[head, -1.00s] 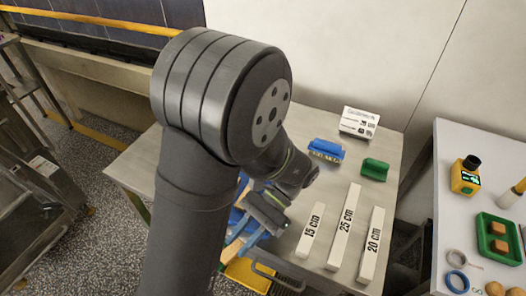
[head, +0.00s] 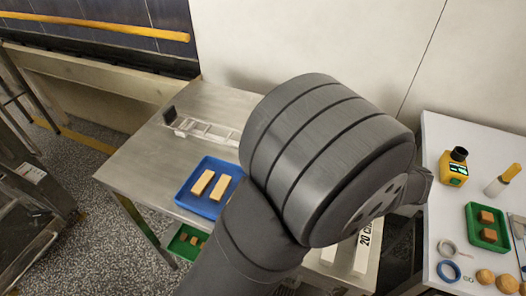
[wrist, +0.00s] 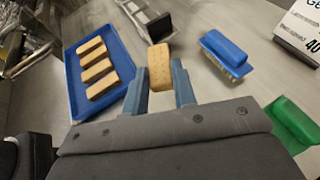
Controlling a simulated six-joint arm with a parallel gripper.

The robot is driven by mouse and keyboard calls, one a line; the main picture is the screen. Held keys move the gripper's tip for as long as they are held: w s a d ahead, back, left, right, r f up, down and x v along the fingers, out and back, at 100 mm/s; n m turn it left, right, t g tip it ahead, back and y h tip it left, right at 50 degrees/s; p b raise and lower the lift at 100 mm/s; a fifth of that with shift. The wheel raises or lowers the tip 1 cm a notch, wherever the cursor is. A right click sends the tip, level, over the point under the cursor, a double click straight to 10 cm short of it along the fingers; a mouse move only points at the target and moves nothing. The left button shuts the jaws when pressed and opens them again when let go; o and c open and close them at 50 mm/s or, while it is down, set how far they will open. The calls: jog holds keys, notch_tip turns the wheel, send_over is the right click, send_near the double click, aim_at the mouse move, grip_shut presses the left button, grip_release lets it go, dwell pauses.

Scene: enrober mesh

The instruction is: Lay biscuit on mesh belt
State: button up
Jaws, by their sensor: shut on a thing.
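A tan biscuit (wrist: 159,67) is upright between the two blue-grey fingers of my gripper (wrist: 159,78) in the wrist view. The gripper is shut on it. A blue tray (wrist: 74,88) with several biscuits lies to the left of the gripper in that view. In the head view, the blue tray (head: 185,194) shows two biscuits; my arm covers part of it. A pale ladder-like strip, which looks like the mesh belt (head: 205,130), lies behind the tray with a dark block at its left end. My gripper is hidden behind my arm in the head view.
A blue brush (wrist: 228,50) and a green item (wrist: 292,125) lie right of the gripper. A printed white card (wrist: 303,28) stands beyond them. Bare metal table (head: 150,160) lies left of the strip.

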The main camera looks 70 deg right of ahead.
jog(key=x, duration=0.4)
jog(key=s+d+f+x, duration=0.1)
jog(key=x, duration=0.3)
jog(key=d+x, duration=0.1)
jog(key=x, duration=0.4)
jog(key=shift+s+a+f, duration=0.1)
jog(key=shift+s+f, duration=0.25)
jog(key=shift+f, duration=2)
jog(key=shift+f, duration=0.1)
jog(key=o, duration=0.8)
jog(key=shift+s+r, duration=0.15)
jog(key=shift+r, duration=0.05)
jog(key=v, duration=1)
jog(key=shift+s+a, duration=0.15)
jog(key=shift+s, duration=0.1)
jog(key=shift+o, duration=0.3)
jog(key=shift+s+a+r, duration=0.2)
jog(key=shift+s+r, duration=0.1)
jog(key=shift+s, duration=0.2)
